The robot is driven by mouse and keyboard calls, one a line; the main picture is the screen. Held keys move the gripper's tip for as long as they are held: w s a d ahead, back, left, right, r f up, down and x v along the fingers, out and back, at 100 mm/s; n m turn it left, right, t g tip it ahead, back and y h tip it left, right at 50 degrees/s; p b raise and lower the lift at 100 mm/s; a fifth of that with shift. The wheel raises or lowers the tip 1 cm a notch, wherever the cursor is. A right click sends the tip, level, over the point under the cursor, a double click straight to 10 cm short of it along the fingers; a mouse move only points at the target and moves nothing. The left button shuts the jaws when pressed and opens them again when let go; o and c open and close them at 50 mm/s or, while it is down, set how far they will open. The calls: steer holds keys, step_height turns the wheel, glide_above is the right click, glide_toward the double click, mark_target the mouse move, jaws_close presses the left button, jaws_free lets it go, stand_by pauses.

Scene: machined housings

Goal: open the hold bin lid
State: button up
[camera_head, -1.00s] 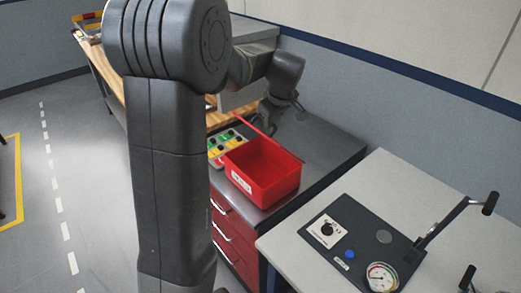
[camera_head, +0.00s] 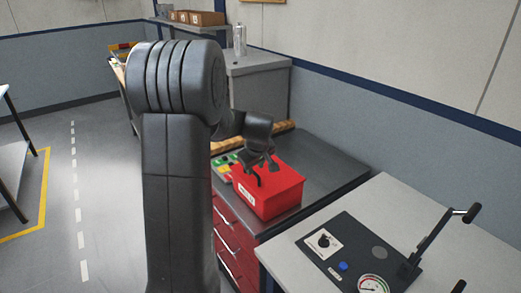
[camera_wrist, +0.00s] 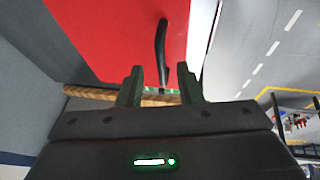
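The red hold bin (camera_head: 283,204) stands on the dark top of the drawer cabinet, with a white label on its front. Its red lid (camera_head: 287,178) looks shut, covering the top, though my arm hides part of it. A black handle (camera_head: 257,179) shows near the lid's left side. My gripper (camera_head: 264,167) is just above the lid, close to the handle. In the wrist view, the lid (camera_wrist: 110,35) fills the upper left and the handle (camera_wrist: 162,50) points toward the gap between my fingers (camera_wrist: 160,86). The fingers are apart, and I see nothing held between them.
At the right, a pale table (camera_head: 385,195) carries a black gauge panel (camera_head: 340,245) with a lever (camera_head: 445,235). A grey cabinet (camera_head: 257,85) stands behind. The cabinet top right of the bin is clear.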

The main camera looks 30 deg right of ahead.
steer(key=b+v, duration=0.1)
steer(key=v, duration=1)
steer(key=shift+r, duration=0.25)
steer(key=shift+a, duration=0.1)
